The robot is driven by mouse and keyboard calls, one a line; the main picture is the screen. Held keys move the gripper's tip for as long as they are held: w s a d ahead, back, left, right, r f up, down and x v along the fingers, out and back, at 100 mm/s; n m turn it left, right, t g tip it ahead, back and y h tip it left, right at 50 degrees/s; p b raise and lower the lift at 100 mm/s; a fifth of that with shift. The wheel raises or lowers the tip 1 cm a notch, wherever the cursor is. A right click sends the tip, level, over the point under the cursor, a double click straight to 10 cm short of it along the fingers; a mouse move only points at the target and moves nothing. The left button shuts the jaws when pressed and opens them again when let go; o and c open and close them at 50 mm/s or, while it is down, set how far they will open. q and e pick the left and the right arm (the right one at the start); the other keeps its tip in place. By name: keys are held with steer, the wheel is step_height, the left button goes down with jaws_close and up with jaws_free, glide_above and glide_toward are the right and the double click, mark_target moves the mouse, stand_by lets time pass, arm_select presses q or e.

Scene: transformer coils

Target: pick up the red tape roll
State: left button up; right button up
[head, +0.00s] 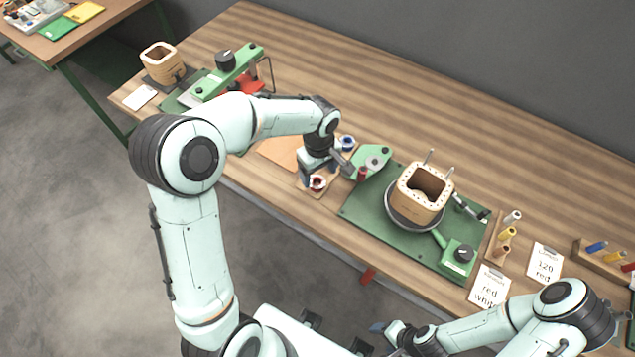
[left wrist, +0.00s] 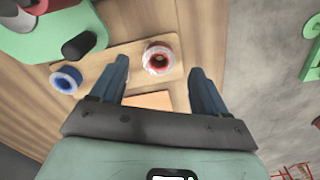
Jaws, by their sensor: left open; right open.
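The red tape roll (head: 317,183) stands on a small wooden board (head: 306,191) near the table's front edge. In the left wrist view the roll (left wrist: 159,58) shows a white outer ring and a dark red centre, ahead of and between my open fingers. My left gripper (head: 325,172) is open just above and beside the roll, with nothing between its fingers; its fingers also show in the left wrist view (left wrist: 160,80). My right gripper (head: 376,338) is low at the bottom of the head view, away from the roll, open.
A blue tape roll (head: 347,142) sits on the same board, beside the red one. A green winding fixture (head: 360,212) with a wooden coil form (head: 425,190) stands to the right. A green press-like tool (head: 225,75) is at the left. The table's back strip is clear.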

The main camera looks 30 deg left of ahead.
mark_target(318, 184)
arm_select(q)
steer(key=f, duration=0.5)
steer(key=shift+w+a+f, duration=0.2)
steer(key=shift+w+a, duration=0.05)
steer(key=shift+a, duration=0.15)
steer(key=c, duration=1.1)
